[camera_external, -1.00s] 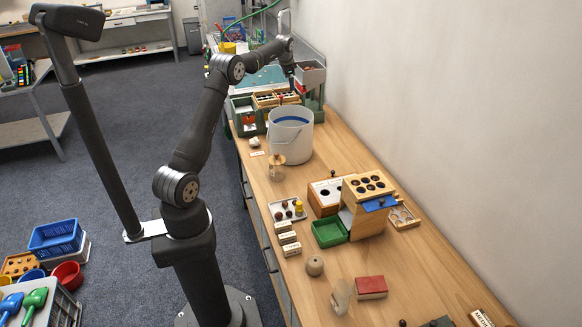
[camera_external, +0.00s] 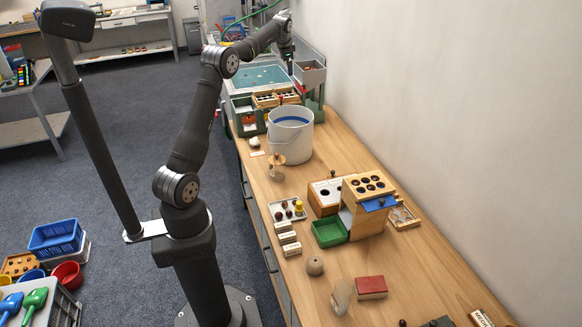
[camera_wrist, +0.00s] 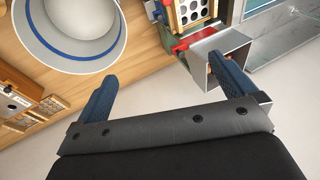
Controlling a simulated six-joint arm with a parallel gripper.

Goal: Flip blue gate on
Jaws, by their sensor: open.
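A blue flap (camera_external: 380,203) lies on the side of a tall wooden box with round holes in its top (camera_external: 369,184), on the right of the bench; I cannot tell whether it is the gate. No other clearly blue gate shows. My gripper (camera_external: 287,54) is at the far end of the bench, above the green-framed station and well away from that box. In the wrist view its two blue fingers (camera_wrist: 165,86) are apart with nothing between them. The right finger overlaps a grey metal hopper (camera_wrist: 232,43), so I cannot tell whether they touch.
The hopper (camera_external: 309,72) stands on a green frame beside wooden trays (camera_external: 277,98). A red part (camera_wrist: 193,41) is beside the hopper in the wrist view. A white bucket with a blue band (camera_external: 290,141) stands in front. A green tray (camera_external: 329,233) and small blocks lie nearer.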

